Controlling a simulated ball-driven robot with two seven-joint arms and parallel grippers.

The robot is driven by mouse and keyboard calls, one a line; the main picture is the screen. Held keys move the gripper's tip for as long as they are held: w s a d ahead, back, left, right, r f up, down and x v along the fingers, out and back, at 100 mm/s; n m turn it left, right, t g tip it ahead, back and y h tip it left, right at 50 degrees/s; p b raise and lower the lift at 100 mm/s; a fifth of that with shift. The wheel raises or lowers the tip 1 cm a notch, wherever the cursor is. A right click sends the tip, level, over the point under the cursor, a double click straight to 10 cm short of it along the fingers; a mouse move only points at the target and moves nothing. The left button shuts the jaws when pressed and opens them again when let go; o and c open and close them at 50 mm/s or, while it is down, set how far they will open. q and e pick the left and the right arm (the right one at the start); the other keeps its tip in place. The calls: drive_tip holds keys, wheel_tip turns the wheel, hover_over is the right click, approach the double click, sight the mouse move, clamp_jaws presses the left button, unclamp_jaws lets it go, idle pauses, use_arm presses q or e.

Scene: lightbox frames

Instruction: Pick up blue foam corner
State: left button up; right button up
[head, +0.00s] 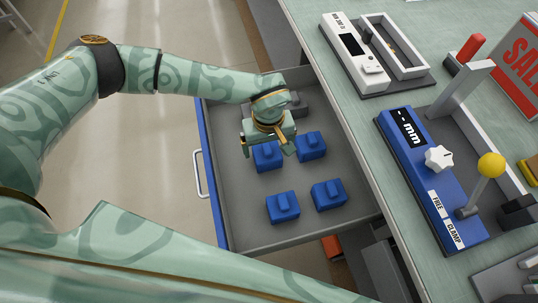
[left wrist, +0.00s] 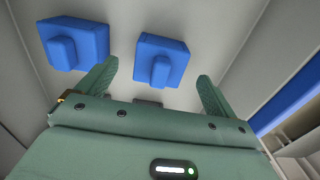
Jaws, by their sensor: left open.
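Several blue foam corners lie in the open grey drawer: one near left (head: 283,208), one near right (head: 328,195), one far right (head: 311,146), and one far left (head: 266,158), partly hidden by my gripper. Each is a block with a raised tab on top. My left gripper (head: 268,149) is open and empty, pointing down over the far left corner. In the left wrist view, one blue foam corner (left wrist: 161,62) shows between the two spread fingers (left wrist: 155,84), and another (left wrist: 75,45) lies outside the left finger. I cannot tell the remaining height. My right gripper is out of view.
The drawer (head: 240,222) has a blue front and a white handle (head: 198,174). A grey object (head: 295,102) lies at its back, partly behind my wrist. The green bench (head: 330,75) edge runs along the right, bearing a blue clamp gauge (head: 425,180) and a white device (head: 350,50).

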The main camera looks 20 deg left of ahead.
use_arm(q)
wheel_tip(320, 180, down, 6)
drive_tip(key=shift+w+a+r+b, duration=0.15)
drive_tip(key=shift+r+b, duration=0.05)
drive_tip(key=shift+b, duration=1.05)
drive_tip(key=shift+r, duration=0.1)
drive_tip(key=shift+c, duration=0.3)
drive_tip(key=c, duration=1)
